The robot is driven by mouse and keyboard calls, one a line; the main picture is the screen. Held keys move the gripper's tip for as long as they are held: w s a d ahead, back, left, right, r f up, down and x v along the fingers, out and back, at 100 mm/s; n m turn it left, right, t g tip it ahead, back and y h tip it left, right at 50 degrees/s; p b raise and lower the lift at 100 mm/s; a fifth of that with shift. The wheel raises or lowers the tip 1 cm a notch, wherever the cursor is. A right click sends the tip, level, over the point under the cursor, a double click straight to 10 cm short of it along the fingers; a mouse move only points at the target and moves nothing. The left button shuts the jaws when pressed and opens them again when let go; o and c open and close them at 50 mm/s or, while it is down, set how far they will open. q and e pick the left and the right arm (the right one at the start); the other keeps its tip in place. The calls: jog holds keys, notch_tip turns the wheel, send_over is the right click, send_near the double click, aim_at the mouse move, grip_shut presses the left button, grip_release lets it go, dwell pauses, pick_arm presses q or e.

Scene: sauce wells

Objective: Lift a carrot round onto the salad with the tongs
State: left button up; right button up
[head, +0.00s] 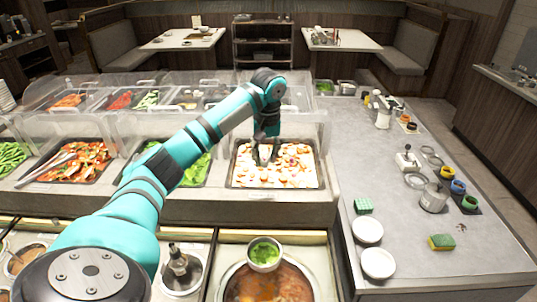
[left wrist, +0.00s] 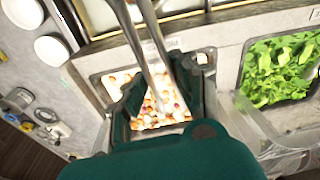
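My left gripper (head: 265,150) is over the right-hand pan (head: 234,183), which holds pale pieces mixed with orange rounds (head: 284,177). In the left wrist view, my left gripper (left wrist: 158,92) has its dark fingers on both sides of the metal tongs (left wrist: 150,48). I cannot single out one carrot round; the pan's food (left wrist: 152,116) shows behind the fingers. A small bowl of green salad (head: 265,252) stands at the front, by the soup pot. My right gripper is not in view.
A clear sneeze guard (head: 180,125) runs along the counter behind the near pans. A pan of lettuce (head: 197,170) lies left of the carrot pan. White plates (head: 378,263), a sponge (head: 441,242) and jars stand on the right counter.

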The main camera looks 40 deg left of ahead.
pick_arm(q)
jog(key=shift+s+a, duration=0.35)
jog(key=shift+a, duration=0.2)
notch_tip(320, 180, down, 10)
jog(key=shift+w+d+b, duration=0.2)
jog(key=shift+d+b, duration=0.05)
jog(key=shift+b, duration=0.1)
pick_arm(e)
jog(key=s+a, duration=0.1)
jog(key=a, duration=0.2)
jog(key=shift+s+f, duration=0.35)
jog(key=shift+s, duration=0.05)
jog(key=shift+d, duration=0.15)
pick_arm(q)
jog(key=shift+o, duration=0.3)
grip_shut()
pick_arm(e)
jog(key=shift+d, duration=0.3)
